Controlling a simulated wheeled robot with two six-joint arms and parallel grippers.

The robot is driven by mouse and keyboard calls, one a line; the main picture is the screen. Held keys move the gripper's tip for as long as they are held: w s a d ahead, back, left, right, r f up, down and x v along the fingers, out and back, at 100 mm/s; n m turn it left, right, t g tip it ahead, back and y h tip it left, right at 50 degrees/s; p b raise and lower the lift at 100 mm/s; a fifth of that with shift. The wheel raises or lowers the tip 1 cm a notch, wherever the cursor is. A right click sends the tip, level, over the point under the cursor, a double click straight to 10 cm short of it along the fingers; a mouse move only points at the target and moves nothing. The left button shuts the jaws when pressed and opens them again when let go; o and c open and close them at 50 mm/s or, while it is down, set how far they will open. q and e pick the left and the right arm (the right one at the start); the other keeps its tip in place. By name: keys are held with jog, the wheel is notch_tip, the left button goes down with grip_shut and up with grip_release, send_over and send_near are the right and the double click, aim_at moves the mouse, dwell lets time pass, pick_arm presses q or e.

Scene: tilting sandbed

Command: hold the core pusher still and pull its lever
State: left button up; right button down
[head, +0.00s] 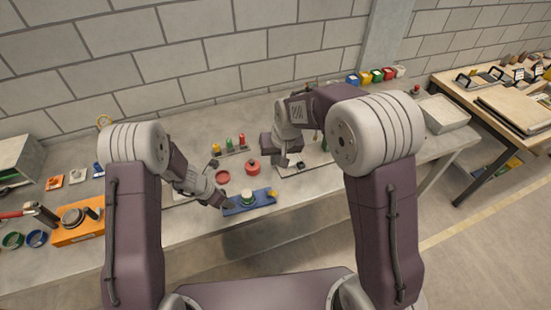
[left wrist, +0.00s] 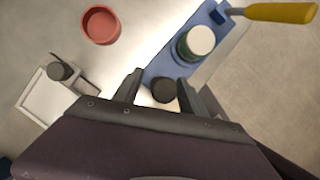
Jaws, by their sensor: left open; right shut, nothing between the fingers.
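The core pusher has a blue base (head: 262,199) near the front edge of the table, with a green and white round piece (head: 247,197) on top. Its lever ends in a yellow handle (head: 273,194) on the right; the handle shows large in the left wrist view (left wrist: 282,12). My left gripper (head: 223,202) is at the left end of the blue base. In the left wrist view its open fingers (left wrist: 172,85) stand on either side of a dark round knob (left wrist: 163,91); contact cannot be told. My right gripper (head: 281,162) is shut and empty, behind and right of the pusher.
A red pot (head: 252,166) and a red ring dish (head: 222,177) stand behind the pusher. A light plate (head: 312,160) lies near my right gripper. An orange block (head: 77,232) is at the left. The table's front edge is close to the pusher; the floor beyond is clear.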

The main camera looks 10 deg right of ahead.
pick_arm(q)
jog(key=v, duration=1.1)
jog(key=shift+s+r, duration=0.2)
jog(key=shift+r, duration=0.15)
jog(key=shift+a, duration=0.1)
pick_arm(e)
jog(key=s+d+f+m+b, duration=0.2)
jog(key=s+d+f+b, duration=0.2)
jog(key=s+d+b, duration=0.35)
pick_arm(q)
jog(key=s+a+f+m+y, duration=0.1)
jog(key=s+m, duration=0.7)
jog(key=m, duration=0.5)
jog(key=s+a+f+m+g+y+p, duration=0.1)
jog(key=s+m+y, duration=0.1)
jog(key=s+m, duration=0.5)
jog(key=shift+s+a+m+g, duration=0.2)
jog(key=shift+s+m+g, duration=0.15)
jog(key=shift+m, duration=2.65)
pick_arm(e)
jog(key=s+d+f+g, duration=0.1)
jog(key=s+d+f, duration=0.1)
jog(key=s, duration=0.4)
jog(key=s+d+f+n+g+h, duration=0.1)
jog(key=s+d+f, duration=0.1)
jog(key=s, duration=0.4)
jog(key=shift+s+f, duration=0.35)
jog(key=shift+f, duration=0.2)
